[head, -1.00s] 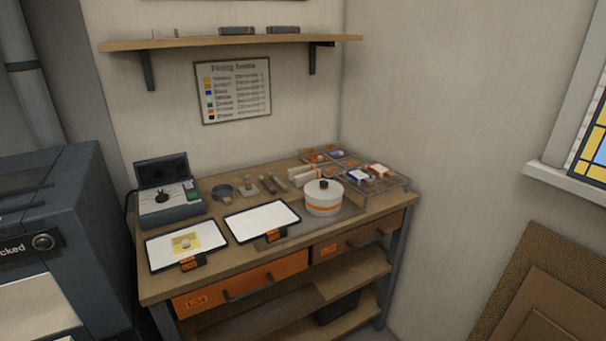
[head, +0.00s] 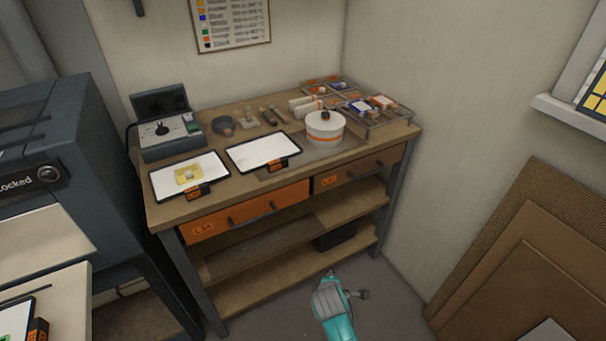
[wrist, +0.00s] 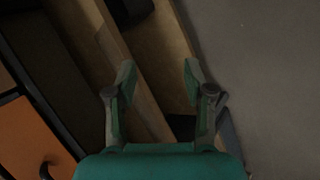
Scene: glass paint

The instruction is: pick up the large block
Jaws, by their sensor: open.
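My gripper (wrist: 158,78) is open and empty in the wrist view, its two fingers apart over the dim lower part of the workbench and the floor. In the head view my teal and grey arm end shows at the bottom centre, in front of and below the bench (head: 290,252). Several small blocks and tools stand along the back of the benchtop, among them a grey block (head: 248,122) and a darker piece (head: 268,117). I cannot tell which is the large block. My gripper is well away from all of them.
On the benchtop are a white lidded pot (head: 324,130), a clear divided tray (head: 375,124), two white panels (head: 262,151) (head: 212,168) and a dark open device (head: 168,133). Brown boards (head: 500,270) lean at the right. Grey floor lies between bench and boards.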

